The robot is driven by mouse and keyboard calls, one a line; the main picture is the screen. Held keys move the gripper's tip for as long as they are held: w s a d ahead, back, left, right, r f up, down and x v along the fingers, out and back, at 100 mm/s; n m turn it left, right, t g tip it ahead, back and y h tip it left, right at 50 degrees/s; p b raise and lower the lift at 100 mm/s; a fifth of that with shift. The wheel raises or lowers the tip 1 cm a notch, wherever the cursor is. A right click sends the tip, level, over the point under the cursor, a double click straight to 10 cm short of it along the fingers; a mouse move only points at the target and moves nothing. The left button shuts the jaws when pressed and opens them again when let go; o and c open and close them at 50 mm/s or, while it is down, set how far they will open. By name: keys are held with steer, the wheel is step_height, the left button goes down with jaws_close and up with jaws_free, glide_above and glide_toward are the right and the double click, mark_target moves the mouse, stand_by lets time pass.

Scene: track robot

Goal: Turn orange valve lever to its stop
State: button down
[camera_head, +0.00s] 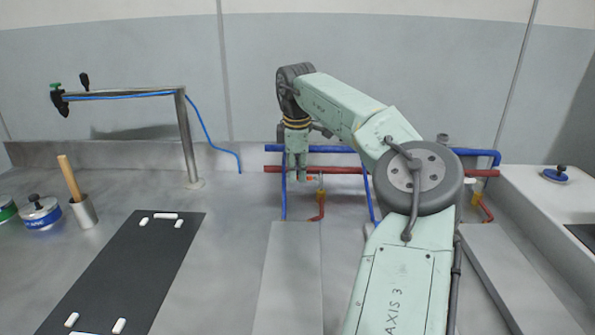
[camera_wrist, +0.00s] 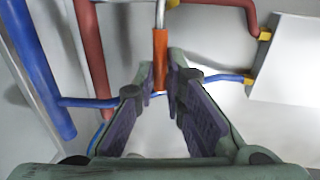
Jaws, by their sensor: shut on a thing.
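The orange valve lever (camera_wrist: 160,55) stands near the middle top of the wrist view, with a pale metal stem above it. My gripper (camera_wrist: 164,82) has its fingers on both sides of the lever's lower end and is shut on it. In the head view my gripper (camera_head: 299,172) points down in front of the pipes at the back wall. A small orange bit of the lever (camera_head: 311,178) shows just right of the fingers there. The valve body is mostly hidden.
A blue pipe (camera_head: 335,149) and a red pipe (camera_head: 345,170) run along the back wall; a thin blue line passes behind my fingers. A metal post with a spray arm (camera_head: 187,140), a dark mat (camera_head: 130,270) and a cup with a wooden handle (camera_head: 84,213) stand left.

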steer(key=c, duration=1.7)
jaws_free()
steer(key=shift+o, duration=0.2)
step_height(320, 180, up, 12)
steer(key=s, duration=0.2)
steer(key=shift+s, duration=0.15)
steer(key=shift+f, duration=0.15)
